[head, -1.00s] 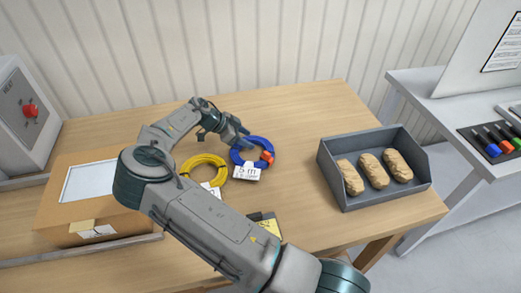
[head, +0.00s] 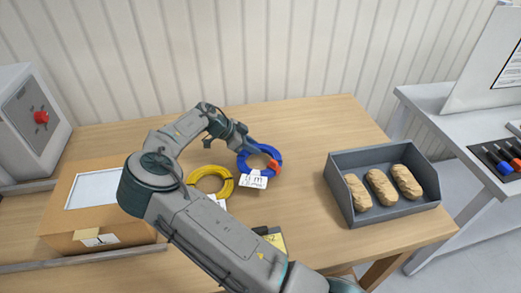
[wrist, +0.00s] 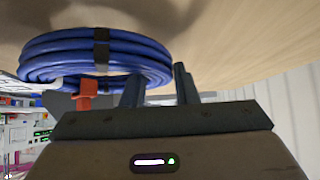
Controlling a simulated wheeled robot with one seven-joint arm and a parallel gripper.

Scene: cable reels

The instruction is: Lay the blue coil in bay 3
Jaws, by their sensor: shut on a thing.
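The blue coil (head: 244,166) lies flat near the middle of the table, with an orange-red clip and a white tag at its front. My gripper (head: 257,149) reaches over it from the left. In the wrist view the blue coil (wrist: 95,58), with black bands, sits against my fingers (wrist: 157,88), which are shut on it. It looks close to the table top; I cannot tell whether it touches. I cannot make out a bay marked 3.
A yellow coil (head: 228,184) lies just left of the blue one. A grey bin (head: 390,216) with three tan lumpy packages stands right. A cardboard box (head: 75,226) and a control box with a red button (head: 41,117) are left. The table behind the coils is clear.

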